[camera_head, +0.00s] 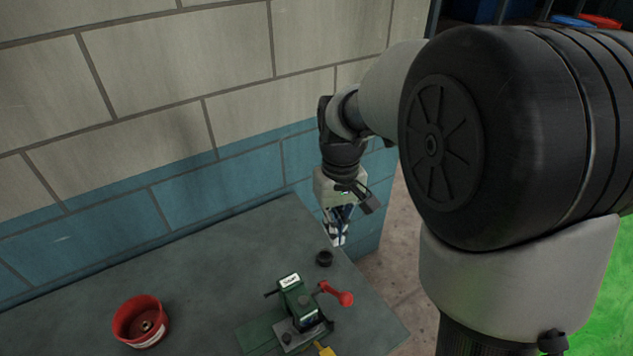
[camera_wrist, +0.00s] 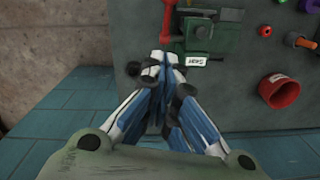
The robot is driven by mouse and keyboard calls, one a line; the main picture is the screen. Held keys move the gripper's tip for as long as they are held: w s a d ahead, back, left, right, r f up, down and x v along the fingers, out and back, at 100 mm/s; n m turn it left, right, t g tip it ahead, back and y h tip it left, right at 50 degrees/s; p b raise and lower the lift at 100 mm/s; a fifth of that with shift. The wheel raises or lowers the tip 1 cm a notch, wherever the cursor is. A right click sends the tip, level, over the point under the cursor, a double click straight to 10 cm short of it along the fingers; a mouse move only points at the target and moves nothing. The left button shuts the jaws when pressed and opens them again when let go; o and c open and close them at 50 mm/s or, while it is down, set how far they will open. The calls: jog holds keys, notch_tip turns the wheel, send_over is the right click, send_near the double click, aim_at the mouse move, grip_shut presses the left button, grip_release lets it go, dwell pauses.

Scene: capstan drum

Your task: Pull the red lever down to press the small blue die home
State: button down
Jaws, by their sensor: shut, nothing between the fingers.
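The green press (camera_head: 300,303) stands on the grey-green table in the head view; it also shows at the top of the wrist view (camera_wrist: 222,38). Its red lever (camera_head: 340,295) sticks out to the right, ending in a rounded red knob. In the wrist view the red lever (camera_wrist: 168,22) lies just beyond my fingertips. My gripper (camera_head: 337,240) is shut and empty, pointing down near the table's far right edge, behind the press and apart from the lever in the head view. Its fingertips (camera_wrist: 163,62) meet in the wrist view. I cannot make out the small blue die.
A small black round part (camera_head: 324,258) sits on the table between gripper and press. A red bowl (camera_head: 135,312) stands at left. A yellow piece (camera_head: 325,350) lies in front of the press. A block wall (camera_head: 170,130) runs behind the table (camera_head: 215,260). Small coloured parts (camera_wrist: 265,31) lie at right.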

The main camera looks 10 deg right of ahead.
jog(key=shift+w+d+f, duration=0.1)
jog(key=shift+w+f, duration=0.15)
jog(key=shift+w, duration=0.05)
jog(key=shift+f, duration=0.1)
jog(key=b, duration=0.3)
send_over(336, 293)
jog(key=w+d, duration=0.1)
jog(key=w, duration=0.1)
notch_tip(336, 293, down, 10)
jog(key=shift+s+f, duration=0.15)
jog(key=shift+f, duration=0.1)
jog(key=shift+f+b, duration=0.15)
jog(key=shift+b, duration=0.25)
